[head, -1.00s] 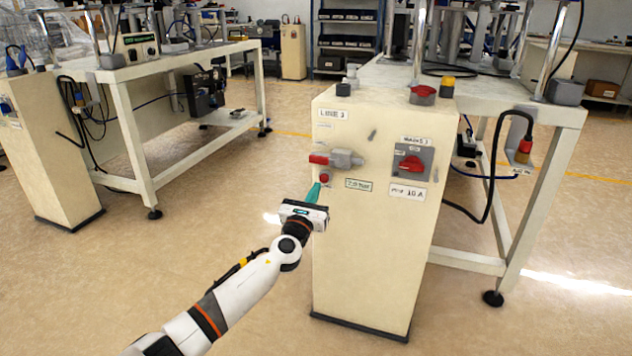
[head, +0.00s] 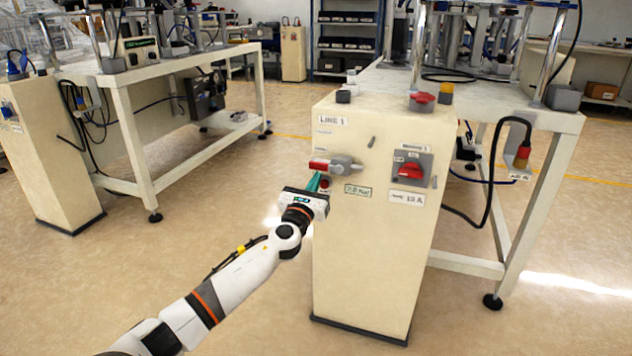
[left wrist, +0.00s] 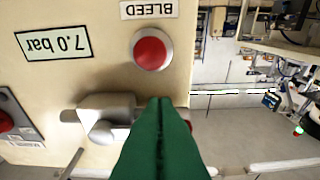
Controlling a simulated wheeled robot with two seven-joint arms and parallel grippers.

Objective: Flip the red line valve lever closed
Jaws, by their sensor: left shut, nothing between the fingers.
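The red valve lever (head: 319,164) points left, level, from its grey valve body (head: 345,167) on the front of the cream LINE 1 cabinet. My left gripper (head: 317,180) has green fingers, shut and empty. In the head view its tips are just below the lever; I cannot tell whether they touch. My right gripper is not in view.
A red BLEED button (left wrist: 151,50) sits close to the fingers, just under the valve. A grey switch box with a red knob (head: 410,171) is to the right of the valve. A pressure label (head: 357,190) lies below it. Open floor (head: 230,210) lies left of the cabinet.

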